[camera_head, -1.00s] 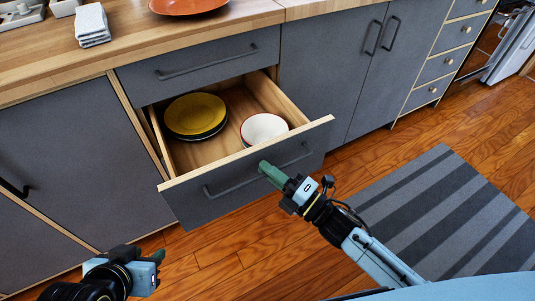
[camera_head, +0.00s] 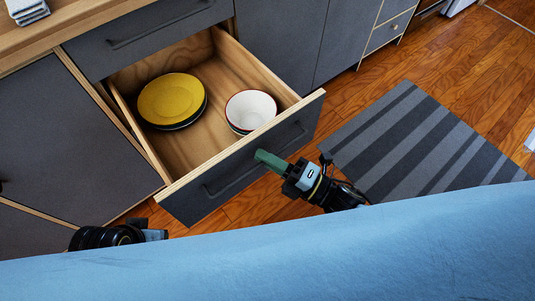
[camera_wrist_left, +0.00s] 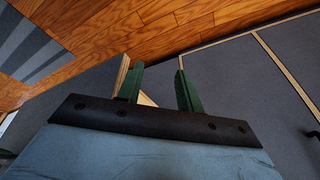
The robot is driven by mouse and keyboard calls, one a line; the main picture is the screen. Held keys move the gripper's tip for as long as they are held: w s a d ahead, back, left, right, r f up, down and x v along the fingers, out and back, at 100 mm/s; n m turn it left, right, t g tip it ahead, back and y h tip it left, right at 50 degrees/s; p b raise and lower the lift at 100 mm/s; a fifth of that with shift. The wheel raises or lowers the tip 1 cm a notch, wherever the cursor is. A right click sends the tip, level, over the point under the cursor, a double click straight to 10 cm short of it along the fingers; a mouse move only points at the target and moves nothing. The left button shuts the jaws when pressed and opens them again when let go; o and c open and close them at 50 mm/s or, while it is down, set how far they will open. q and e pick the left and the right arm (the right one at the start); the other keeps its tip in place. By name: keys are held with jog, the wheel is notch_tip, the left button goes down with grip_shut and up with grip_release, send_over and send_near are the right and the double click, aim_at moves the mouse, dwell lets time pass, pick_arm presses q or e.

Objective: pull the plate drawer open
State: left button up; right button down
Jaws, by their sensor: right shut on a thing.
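The plate drawer (camera_head: 295,103) stands well open below the countertop. It holds a stack with a yellow plate (camera_head: 170,98) on top at the left and a stack with a white red-rimmed bowl (camera_head: 250,108) on top at the right. Its dark bar handle (camera_head: 228,180) runs along the grey front. My right gripper (camera_head: 262,156) is shut on the handle near its right part. My left gripper (camera_head: 158,235) is low at the left, apart from the drawer front. In the left wrist view its green fingers (camera_wrist_left: 156,88) are spread with a gap between them.
A shut grey drawer (camera_head: 150,28) sits above the open one, with closed cabinets (camera_head: 65,140) on the left. A striped grey rug (camera_head: 420,140) lies on the wooden floor at the right. My light blue body fills the bottom of the head view.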

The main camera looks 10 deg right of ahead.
jog(key=shift+d, duration=0.1)
jog(key=c, duration=1.8)
grip_release()
